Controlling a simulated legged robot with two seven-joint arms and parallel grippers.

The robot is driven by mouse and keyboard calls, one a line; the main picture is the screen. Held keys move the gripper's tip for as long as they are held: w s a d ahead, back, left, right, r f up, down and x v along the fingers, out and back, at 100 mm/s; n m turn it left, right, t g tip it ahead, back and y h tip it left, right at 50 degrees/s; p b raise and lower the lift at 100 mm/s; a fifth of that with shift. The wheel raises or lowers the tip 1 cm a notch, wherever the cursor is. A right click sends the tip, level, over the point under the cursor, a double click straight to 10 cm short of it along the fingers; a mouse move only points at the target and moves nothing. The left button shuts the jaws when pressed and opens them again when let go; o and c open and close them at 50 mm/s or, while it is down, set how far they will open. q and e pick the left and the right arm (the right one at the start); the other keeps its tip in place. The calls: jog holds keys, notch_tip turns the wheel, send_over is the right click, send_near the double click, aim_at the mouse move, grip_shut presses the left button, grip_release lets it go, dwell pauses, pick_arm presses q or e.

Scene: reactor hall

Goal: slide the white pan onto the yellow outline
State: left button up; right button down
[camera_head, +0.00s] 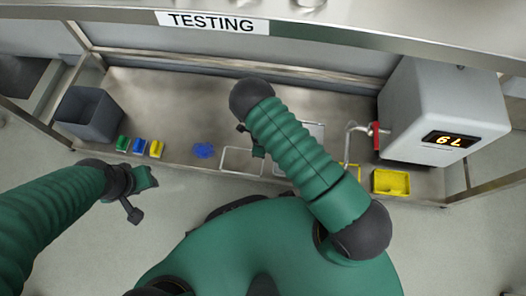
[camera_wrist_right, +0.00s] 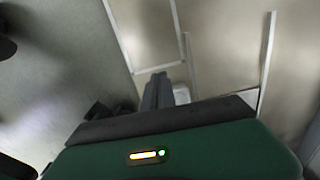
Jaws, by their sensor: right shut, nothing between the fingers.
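The white pan (camera_head: 315,129) lies on the steel bench, mostly hidden behind my right arm in the head view. In the right wrist view a pale panel with white edges (camera_wrist_right: 268,60), seemingly the pan, is at the right. The yellow outline (camera_head: 357,171) shows just right of my right arm; the rest is hidden. My right gripper (camera_head: 258,152) is shut and empty, left of the pan, by a white outline (camera_head: 224,160). Its fingers (camera_wrist_right: 157,90) point down in the right wrist view; contact with the pan cannot be told. My left gripper (camera_head: 148,178) hangs off the bench front; its jaws are unclear.
A grey machine (camera_head: 440,110) with a red-collared pipe (camera_head: 375,135) stands at the right. A yellow tray (camera_head: 391,182) is before it. A blue heap (camera_head: 203,151), small coloured boxes (camera_head: 140,146) and a grey bin (camera_head: 90,114) are at the left. A shelf overhangs the back.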

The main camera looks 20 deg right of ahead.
notch_tip(320, 180, down, 9)
jog(key=b, duration=0.4)
jog(key=shift+r+b, duration=0.15)
jog(key=shift+b, duration=0.2)
jog(key=shift+s+d+r+b, duration=0.15)
jog(key=shift+s+d+b, duration=0.2)
jog(key=shift+d, duration=0.3)
jog(key=shift+s+d+r+b, duration=0.15)
jog(key=shift+s+d, duration=0.3)
jog(key=shift+d, duration=0.15)
jog(key=shift+s+d+r, duration=0.15)
jog(key=shift+s+d, duration=0.15)
jog(key=shift+d, duration=0.1)
jog(key=shift+r, duration=0.1)
